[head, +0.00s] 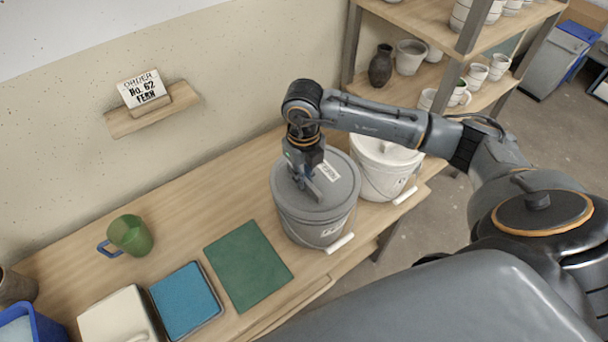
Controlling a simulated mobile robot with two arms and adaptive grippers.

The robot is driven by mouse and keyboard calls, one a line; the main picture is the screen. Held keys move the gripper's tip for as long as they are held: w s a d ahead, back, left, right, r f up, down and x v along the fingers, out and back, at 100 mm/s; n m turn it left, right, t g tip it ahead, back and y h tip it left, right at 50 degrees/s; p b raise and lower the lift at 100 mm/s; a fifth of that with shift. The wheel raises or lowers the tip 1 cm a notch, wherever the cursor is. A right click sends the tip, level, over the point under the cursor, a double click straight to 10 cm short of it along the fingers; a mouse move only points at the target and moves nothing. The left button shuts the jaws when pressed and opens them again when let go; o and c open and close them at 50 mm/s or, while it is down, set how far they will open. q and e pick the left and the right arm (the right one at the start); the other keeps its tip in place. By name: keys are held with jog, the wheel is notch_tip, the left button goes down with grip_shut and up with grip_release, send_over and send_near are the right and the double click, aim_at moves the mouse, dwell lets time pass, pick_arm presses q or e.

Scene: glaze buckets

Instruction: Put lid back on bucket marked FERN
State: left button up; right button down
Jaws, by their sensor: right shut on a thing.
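A grey bucket (298,228) with a white-gripped handle stands on the wooden bench. A grey round lid (342,197) lies over its top, and I see no clear gap between lid and rim. The lid carries a small white label, too small to read. My right gripper (314,192) reaches down from above and is shut on the lid near its middle; its fingers hide the exact hold. My left gripper is out of view.
A white bucket (378,180) stands close behind the grey one. A green mat (248,266), a blue tray (186,300) and a green mug (131,235) are to the left. Shelves of pots (408,57) rise at the back right. The bench between mug and bucket is mostly clear.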

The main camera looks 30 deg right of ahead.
jog(key=shift+f+b, duration=0.15)
jog(key=shift+b, duration=0.15)
dwell(0.6)
jog(key=c, duration=0.8)
grip_release()
jog(key=shift+r+p, duration=2.15)
jog(key=shift+r, duration=1.35)
